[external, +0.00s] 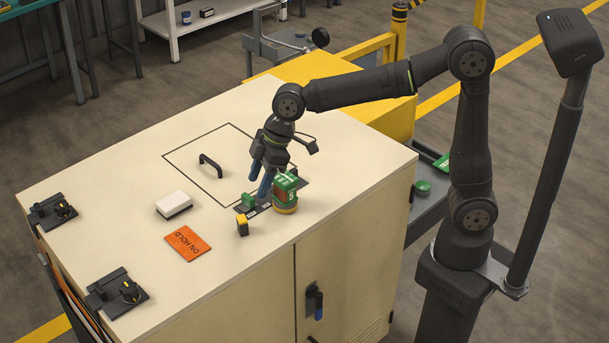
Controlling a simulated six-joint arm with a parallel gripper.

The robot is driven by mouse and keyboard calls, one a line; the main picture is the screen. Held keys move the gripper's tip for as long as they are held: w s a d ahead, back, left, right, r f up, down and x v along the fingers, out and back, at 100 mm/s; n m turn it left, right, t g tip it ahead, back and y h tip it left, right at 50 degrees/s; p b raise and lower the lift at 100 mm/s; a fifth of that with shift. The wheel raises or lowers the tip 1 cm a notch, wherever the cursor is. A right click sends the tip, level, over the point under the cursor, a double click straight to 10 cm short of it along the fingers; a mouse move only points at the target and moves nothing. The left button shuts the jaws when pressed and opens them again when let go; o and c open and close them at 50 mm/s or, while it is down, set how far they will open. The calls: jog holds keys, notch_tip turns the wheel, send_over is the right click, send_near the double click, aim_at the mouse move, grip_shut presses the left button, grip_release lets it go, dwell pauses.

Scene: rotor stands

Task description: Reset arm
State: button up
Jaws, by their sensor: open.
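My gripper (264,188) points down over the right part of the cabinet top, with blue fingers. It is open. Its fingertips are close beside a green and red block with a yellow base (286,192) and just above a dark plate (262,205) with a small green part (249,200). I cannot tell whether the fingers touch any of these. My arm reaches in from the right, bent at a high elbow.
The cream cabinet top (330,150) also holds a small yellow-and-black block (242,226), a white block (174,204), an orange "ON HOLD" card (187,243), a black handle (211,165) and two black fixtures (52,211) (118,292) on the left edge. A camera pole stands right.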

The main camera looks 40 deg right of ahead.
aim_at(245, 217)
jog(key=x, duration=1.2)
jog(key=shift+a+f, duration=0.1)
jog(key=shift+f, duration=0.15)
notch_tip(245, 217, up, 3)
jog(key=shift+f, duration=0.1)
jog(key=shift+r, duration=0.7)
jog(key=shift+f, duration=0.1)
